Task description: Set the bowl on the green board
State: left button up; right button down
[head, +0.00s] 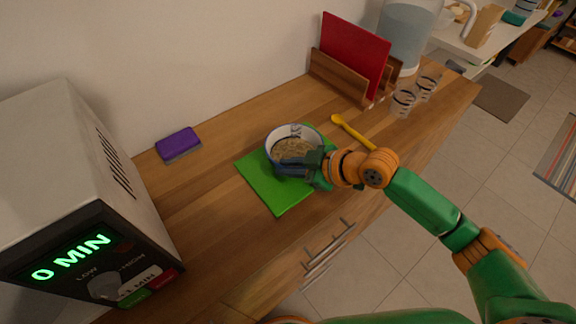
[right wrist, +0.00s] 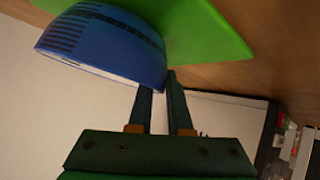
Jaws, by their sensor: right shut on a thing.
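The bowl (head: 292,147), white inside with a patterned rim, blue outside and a brownish filling, is upright over the upper right part of the green board (head: 274,190). My right gripper (head: 306,166) is shut on the bowl's near right wall. In the right wrist view, the fingers (right wrist: 162,88) meet the edge of the blue bowl (right wrist: 105,45), and its base is against or just above the green board (right wrist: 215,35); I cannot tell if they touch. My left gripper is not in view.
A purple sponge (head: 178,143) lies left of the board and a yellow spoon (head: 351,130) to its right. A wooden rack (head: 340,77) with a red board (head: 355,50) stands behind. Glasses (head: 403,101) are at the right; a microwave-like appliance (head: 60,190) is at the left.

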jog(key=shift+f, duration=0.15)
jog(key=shift+f, duration=0.15)
jog(key=c, duration=0.8)
grip_release()
jog(key=shift+c, duration=0.2)
jog(key=v, duration=1.2)
jog(key=shift+b, duration=0.4)
